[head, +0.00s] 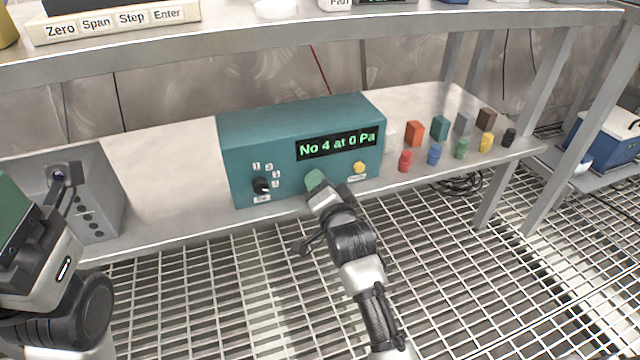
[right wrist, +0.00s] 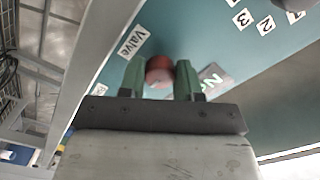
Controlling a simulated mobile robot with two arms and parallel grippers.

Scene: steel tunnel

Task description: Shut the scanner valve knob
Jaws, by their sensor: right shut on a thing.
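The teal scanner box (head: 300,115) stands on the bench, and its display (head: 336,144) reads "No 4 at 0 Pa". A round dark red knob (right wrist: 160,68) shows in the right wrist view, close to a white "Valve" label (right wrist: 133,42). My right gripper (head: 315,182) is at the lower front of the scanner, and its green fingertips (right wrist: 160,80) are shut on this knob from both sides. In the head view the gripper hides the knob. My left gripper (head: 20,225) is partly in view at the left edge, away from the scanner; its jaws cannot be made out.
A black step knob (head: 261,186) with numbers and a yellow knob (head: 359,167) flank my right gripper. Several coloured blocks and small bottles stand right of the scanner, including a red bottle (head: 405,161). A grey box (head: 95,190) stands left. A shelf (head: 300,38) runs above.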

